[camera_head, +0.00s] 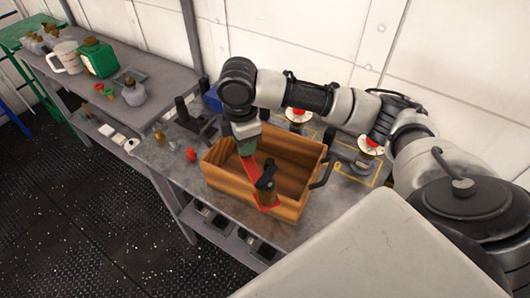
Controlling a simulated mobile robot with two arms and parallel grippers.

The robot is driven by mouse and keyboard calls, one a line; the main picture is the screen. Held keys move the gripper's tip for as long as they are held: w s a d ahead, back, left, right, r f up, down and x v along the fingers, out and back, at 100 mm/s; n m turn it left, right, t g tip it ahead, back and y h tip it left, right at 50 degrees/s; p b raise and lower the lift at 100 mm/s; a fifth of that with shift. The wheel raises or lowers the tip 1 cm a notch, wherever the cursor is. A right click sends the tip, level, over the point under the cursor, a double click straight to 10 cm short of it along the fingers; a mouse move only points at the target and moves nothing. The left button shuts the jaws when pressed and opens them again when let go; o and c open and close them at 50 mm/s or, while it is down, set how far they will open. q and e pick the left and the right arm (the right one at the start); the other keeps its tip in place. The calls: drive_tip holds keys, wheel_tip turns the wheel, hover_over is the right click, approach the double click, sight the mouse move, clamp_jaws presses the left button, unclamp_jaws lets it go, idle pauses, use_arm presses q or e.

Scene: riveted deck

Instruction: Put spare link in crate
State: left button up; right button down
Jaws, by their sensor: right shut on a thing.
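The crate (222,184) is an open wooden box with a dark side handle, standing on the grey workbench. My right gripper (246,149) points down over the crate's left half. It is shut on the upper end of a long red bar, which I take to be the spare link (252,172). The link slants down towards the crate's near wall. A dark upright piece (267,178) stands at its lower end; I cannot tell whether it is part of the link. Whether the link touches the crate is unclear. My left gripper is not in view.
A black fixture (192,120) and a small red item (191,154) are left of the crate. Two white-and-red round pieces (370,146) stand behind and right. A second bench at left holds a green canister (97,59) and a white jug (66,57).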

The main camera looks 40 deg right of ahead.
drive_tip(key=w+d+r+n, duration=0.2)
drive_tip(key=w+n, duration=0.1)
drive_tip(key=n, duration=0.5)
drive_tip(key=f+b, duration=0.1)
drive_tip(key=f, duration=0.4)
drive_tip(key=f+b, duration=0.1)
drive_tip(key=f, duration=0.5)
drive_tip(key=f+b, duration=0.1)
drive_tip(key=f, duration=0.5)
drive_tip(key=shift+w+d, duration=0.2)
drive_tip(key=shift+d, duration=0.1)
drive_tip(key=shift+f, duration=0.2)
drive_tip(key=c, duration=0.8)
unclamp_jaws()
drive_tip(key=shift+r, duration=0.1)
wheel_tip(320, 180, up, 12)
drive_tip(key=b, duration=0.2)
